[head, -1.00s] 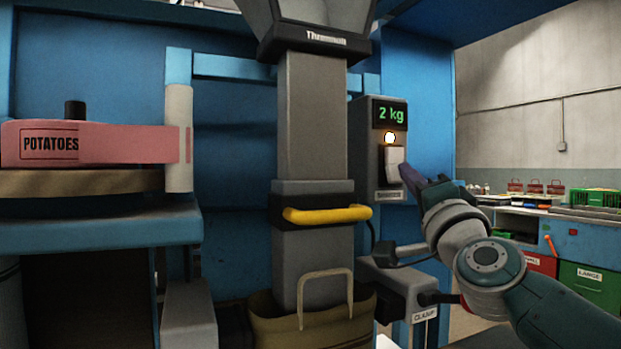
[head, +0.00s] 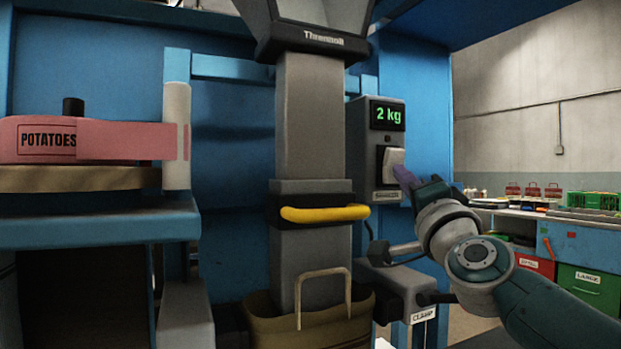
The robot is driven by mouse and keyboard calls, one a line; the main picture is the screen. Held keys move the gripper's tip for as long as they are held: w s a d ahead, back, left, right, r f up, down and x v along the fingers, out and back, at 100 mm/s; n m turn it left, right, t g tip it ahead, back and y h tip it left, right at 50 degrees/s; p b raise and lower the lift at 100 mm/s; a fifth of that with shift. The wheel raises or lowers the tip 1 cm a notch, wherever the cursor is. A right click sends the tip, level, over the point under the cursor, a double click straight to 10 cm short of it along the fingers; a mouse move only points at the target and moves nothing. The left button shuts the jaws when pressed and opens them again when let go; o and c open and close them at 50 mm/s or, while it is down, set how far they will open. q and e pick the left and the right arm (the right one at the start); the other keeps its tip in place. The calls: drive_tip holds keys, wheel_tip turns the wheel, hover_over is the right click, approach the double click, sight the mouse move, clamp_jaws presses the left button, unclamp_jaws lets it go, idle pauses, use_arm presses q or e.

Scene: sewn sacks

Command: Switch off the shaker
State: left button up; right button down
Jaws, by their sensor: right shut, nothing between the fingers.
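The shaker's grey control box (head: 377,150) hangs on the blue frame right of the chute. Its display (head: 388,115) reads "2 kg" in green. Below it the small lamp (head: 388,138) is dark. The white rocker switch (head: 394,163) sits under the lamp, above a small label too blurred to read. My right gripper (head: 405,178) is shut and empty, its fingertips just right of the switch's lower part; I cannot tell whether they touch it. My left gripper is not in view.
A grey chute (head: 311,120) with a yellow handle (head: 325,213) ends in an open brown sack (head: 312,325). A pink POTATOES roll (head: 85,139) lies at left. A workbench with bins (head: 586,285) stands at right.

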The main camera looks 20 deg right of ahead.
drive_tip(key=shift+s+r+p, duration=0.25)
drive_tip(key=shift+s+p, duration=0.3)
drive_tip(key=shift+p, duration=0.2)
drive_tip(key=shift+s, duration=0.25)
drive_tip(key=s+p, duration=0.1)
drive_tip(key=s+r+p, duration=0.1)
drive_tip(key=s+p, duration=0.2)
drive_tip(key=shift+s+d+r, duration=0.25)
drive_tip(key=shift+s, duration=0.1)
